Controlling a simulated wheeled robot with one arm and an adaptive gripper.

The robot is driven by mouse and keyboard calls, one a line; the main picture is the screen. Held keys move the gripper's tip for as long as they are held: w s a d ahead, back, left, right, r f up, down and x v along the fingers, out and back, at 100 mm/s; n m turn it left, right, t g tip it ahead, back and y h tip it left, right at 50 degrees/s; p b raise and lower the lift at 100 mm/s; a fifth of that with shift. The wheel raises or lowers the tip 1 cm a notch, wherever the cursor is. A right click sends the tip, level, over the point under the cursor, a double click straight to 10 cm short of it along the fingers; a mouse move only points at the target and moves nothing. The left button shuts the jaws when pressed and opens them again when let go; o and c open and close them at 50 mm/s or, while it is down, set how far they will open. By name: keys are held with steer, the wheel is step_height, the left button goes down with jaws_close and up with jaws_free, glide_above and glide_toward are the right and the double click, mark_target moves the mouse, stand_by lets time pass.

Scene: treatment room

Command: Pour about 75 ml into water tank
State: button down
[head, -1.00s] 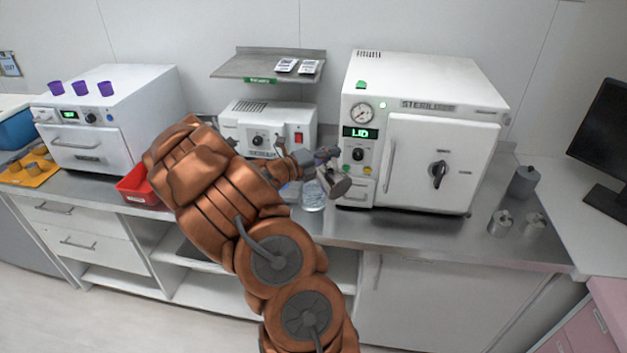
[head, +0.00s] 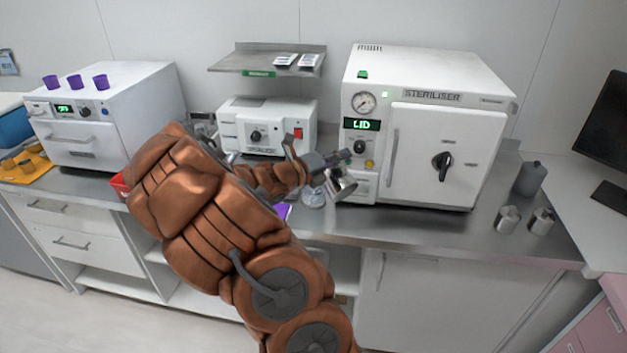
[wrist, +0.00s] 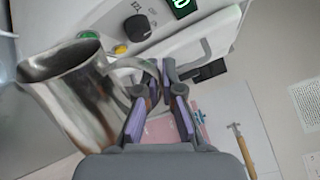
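A metal jug (head: 342,185) hangs tilted at my gripper (head: 325,165), in front of the steriliser's (head: 450,150) left side. In the wrist view the jug (wrist: 68,95) is at left, and its handle runs between the purple-padded fingers of my gripper (wrist: 158,100), which look closed on it. The jug's contents are hidden.
A smaller white device (head: 268,125) stands behind my arm, under a wall shelf (head: 235,62). Metal canisters (head: 508,219) and a grey bottle (head: 530,178) stand at the counter's right. A red tray (head: 119,184) is partly behind my arm. The counter before the steriliser is clear.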

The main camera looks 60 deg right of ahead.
mark_target(347, 182)
steer(key=shift+s+a+f+m+b, duration=0.15)
steer(key=shift+s+f+m+b, duration=0.4)
steer(key=shift+b, duration=0.6)
steer(key=shift+s+a+f+m+b, duration=0.2)
steer(key=shift+f+m+b, duration=0.2)
steer(key=shift+b, duration=0.3)
steer(key=shift+s+a+f+m+b, duration=0.1)
steer(key=shift+s+f+m+b, duration=0.15)
steer(key=shift+m+b, duration=0.35)
steer(key=b, duration=0.1)
steer(key=f+m+b, duration=0.1)
steer(key=b, duration=0.1)
steer(key=shift+s+a+f, duration=0.1)
steer(key=shift+s+f, duration=0.15)
steer(key=shift+f, duration=0.05)
steer(key=b, duration=0.1)
steer(key=s+f+m+b, duration=0.1)
steer(key=b, duration=0.1)
steer(key=shift+a+f+m, duration=0.2)
steer(key=shift+f+m, duration=0.05)
steer(key=s+a+f+m+b, duration=0.2)
steer(key=s+f+m+b, duration=0.3)
steer(key=b, duration=1)
step_height(347, 182, down, 3)
steer(key=shift+s+a+m+h, duration=0.3)
steer(key=shift+m, duration=0.8)
